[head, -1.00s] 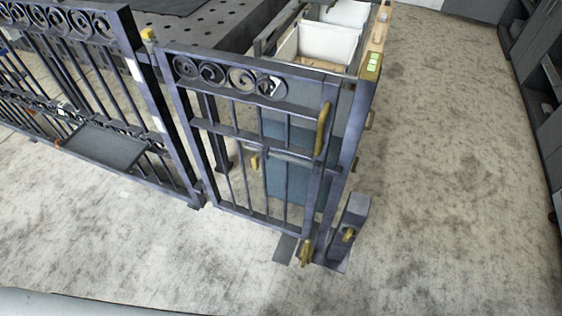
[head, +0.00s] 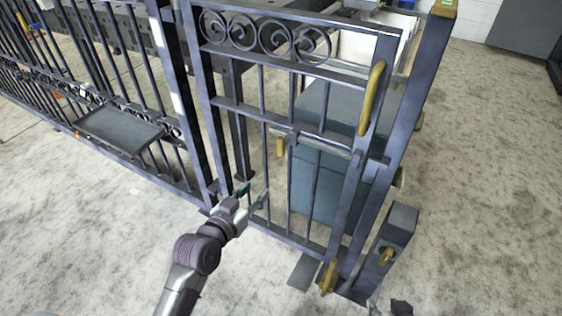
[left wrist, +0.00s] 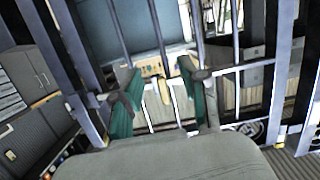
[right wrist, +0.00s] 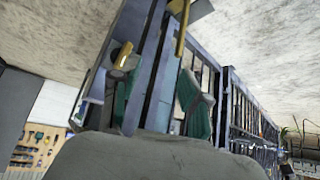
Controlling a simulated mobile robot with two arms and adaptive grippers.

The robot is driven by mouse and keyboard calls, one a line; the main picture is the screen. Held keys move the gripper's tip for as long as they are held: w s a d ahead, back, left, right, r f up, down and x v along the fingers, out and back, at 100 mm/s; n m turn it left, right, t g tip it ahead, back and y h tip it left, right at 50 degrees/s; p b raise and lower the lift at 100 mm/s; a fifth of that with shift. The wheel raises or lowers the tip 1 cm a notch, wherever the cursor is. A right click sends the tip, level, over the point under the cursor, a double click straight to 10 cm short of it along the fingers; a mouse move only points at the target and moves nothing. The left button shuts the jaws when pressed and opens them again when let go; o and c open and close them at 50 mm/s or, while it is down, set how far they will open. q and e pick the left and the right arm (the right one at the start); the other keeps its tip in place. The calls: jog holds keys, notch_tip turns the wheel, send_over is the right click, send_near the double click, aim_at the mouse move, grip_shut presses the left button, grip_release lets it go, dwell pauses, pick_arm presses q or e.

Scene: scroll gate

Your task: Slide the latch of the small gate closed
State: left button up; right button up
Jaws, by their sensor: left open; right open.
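The small gate (head: 222,85) stands in the head view with scrollwork on top. Its latch (head: 325,146) is a grey horizontal rod with a yellow handle (head: 281,143) at its left end. Whether the rod's right end reaches the post (head: 408,110) is unclear. My left gripper (head: 255,196) is open in front of the bars, below and left of the handle. In the left wrist view, a yellow handle (left wrist: 152,108) appears between the open fingers, without clear contact. My right gripper (right wrist: 158,92) is open, with dark gate uprights between its fingers; only a bit shows in the head view.
A long yellow pull (head: 371,98) is on the gate's right upright. A yellow fitting (head: 328,279) sits at its foot, beside a short grey post (head: 398,230). A fence with a grey shelf (head: 117,128) runs left. Floor is clear in front.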

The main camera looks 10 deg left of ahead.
aim_at(279, 141)
pick_arm(q)
notch_tip(279, 141, up, 8)
jog(key=s+t+h+b, duration=0.1)
jog(key=t+b, duration=0.1)
jog(key=shift+m, duration=0.4)
jog(key=x, duration=0.2)
jog(key=b+x, duration=0.1)
jog(key=x, duration=0.4)
jog(key=shift+w+d+r, duration=0.2)
jog(key=shift+d+r, duration=0.15)
jog(key=shift+d, duration=0.1)
jog(key=b+x, duration=0.1)
jog(key=x, duration=0.4)
jog(key=shift+w+d+r+b, duration=0.15)
jog(key=shift+w+b, duration=0.15)
jog(key=shift+w, duration=0.15)
pick_arm(e)
jog(key=w+a+r+t+y, duration=0.1)
jog(key=w+r+t, duration=0.2)
jog(key=r, duration=0.4)
jog(key=w+a+r+t+y, duration=0.1)
jog(key=w+a+r+t, duration=0.1)
jog(key=r+t, duration=0.3)
notch_tip(279, 141, up, 2)
jog(key=shift+w+r, duration=0.15)
jog(key=shift+w, duration=0.35)
pick_arm(q)
grip_shut()
